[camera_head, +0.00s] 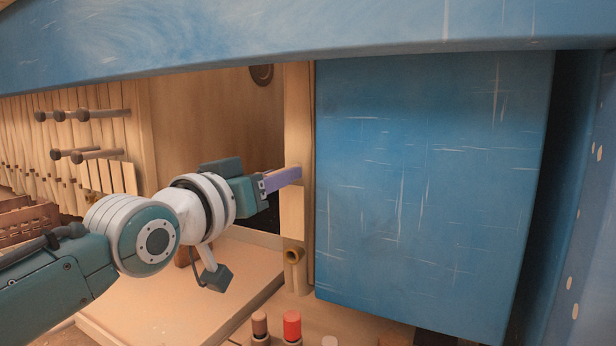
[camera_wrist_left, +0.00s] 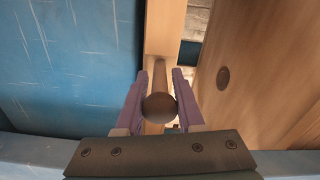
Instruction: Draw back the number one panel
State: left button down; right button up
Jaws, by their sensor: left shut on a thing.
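A narrow upright wooden panel (camera_head: 297,105) stands against the left side of a big blue block; I cannot tell its number. In the left wrist view a round peg handle with a dark end (camera_wrist_left: 159,107) stands out from the wooden panel (camera_wrist_left: 165,30). My left gripper (camera_head: 285,178) reaches the panel from the left, and its purple fingers (camera_wrist_left: 158,95) lie on both sides of the handle, shut on it. In the head view the fingers hide the handle. My right gripper is in neither view.
The blue block (camera_head: 430,190) fills the right, under a blue beam (camera_head: 300,30). Several wooden panels with peg handles (camera_head: 85,115) stand at the left. A pale tray (camera_head: 150,305) lies below my arm. A red-topped button (camera_head: 292,325) is at the front.

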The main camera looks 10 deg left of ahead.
pick_arm(q)
jog(key=shift+d+r, duration=0.1)
jog(key=c, duration=0.8)
grip_release()
jog(key=shift+o, duration=0.2)
jog(key=shift+s, duration=0.1)
jog(key=shift+s, duration=0.3)
jog(key=p+v, duration=0.2)
jog(key=v, duration=0.7)
